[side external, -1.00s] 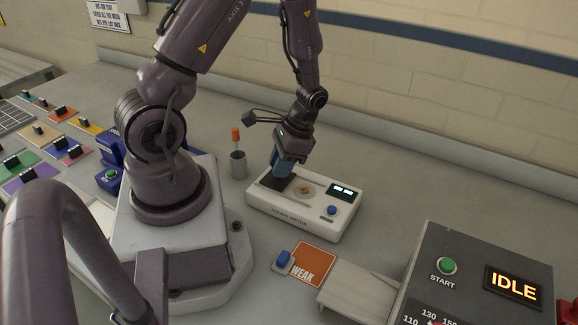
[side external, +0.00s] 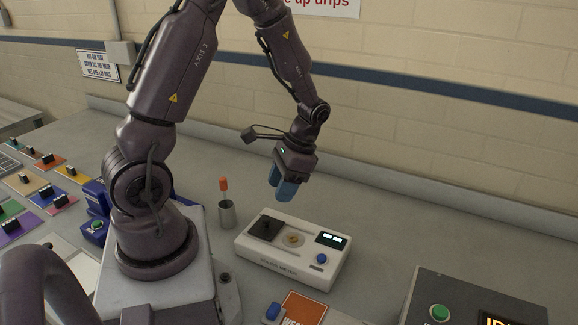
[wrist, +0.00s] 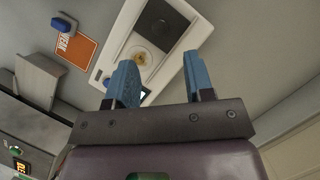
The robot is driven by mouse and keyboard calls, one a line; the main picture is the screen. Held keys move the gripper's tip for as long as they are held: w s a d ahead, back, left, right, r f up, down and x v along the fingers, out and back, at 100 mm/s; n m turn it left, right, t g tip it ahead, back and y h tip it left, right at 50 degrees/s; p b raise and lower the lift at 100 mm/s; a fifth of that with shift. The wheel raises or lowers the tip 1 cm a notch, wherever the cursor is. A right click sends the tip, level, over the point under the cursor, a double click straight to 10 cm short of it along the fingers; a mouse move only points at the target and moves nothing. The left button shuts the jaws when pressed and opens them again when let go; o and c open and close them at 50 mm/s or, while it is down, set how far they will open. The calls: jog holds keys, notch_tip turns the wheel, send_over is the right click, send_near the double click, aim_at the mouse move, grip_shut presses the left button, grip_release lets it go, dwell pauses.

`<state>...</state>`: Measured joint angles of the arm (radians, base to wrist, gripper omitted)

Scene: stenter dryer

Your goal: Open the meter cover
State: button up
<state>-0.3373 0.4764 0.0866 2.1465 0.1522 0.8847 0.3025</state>
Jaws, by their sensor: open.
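The white meter (side external: 268,262) lies flat on the bench in the side view. A dark square cover (side external: 264,228) sits at the left of its top, beside an uncovered gold disc (side external: 293,240). The wrist view shows the dark cover (wrist: 162,25) too, clear of the gold disc (wrist: 141,58), which sits in a pale recess. My gripper (side external: 285,194) is open and empty, with its blue fingers pointing down above the meter and touching nothing. In the wrist view, my fingertips (wrist: 160,62) appear apart on either side of the meter's middle.
The meter's right end has a lit display (side external: 331,239) and a blue button (side external: 321,258). A grey cup (side external: 227,215) with an orange-topped tool stands left of it. An orange card (side external: 304,308) and a dark control box (side external: 455,292) are nearer the camera. Bench behind is clear.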

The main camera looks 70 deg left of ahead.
jog(key=v, duration=0.5)
jog(key=shift+w+r, duration=0.1)
jog(key=shift+r, duration=0.15)
jog(key=s+d+r+t, duration=0.3)
jog(key=d+r+t, duration=0.2)
jog(key=r, duration=0.3)
jog(key=s+d+r+t, duration=0.3)
jog(key=d+r+t, duration=0.2)
jog(key=d+r, duration=0.3)
jog(key=shift+s+d, duration=0.2)
jog(key=shift+s, duration=0.1)
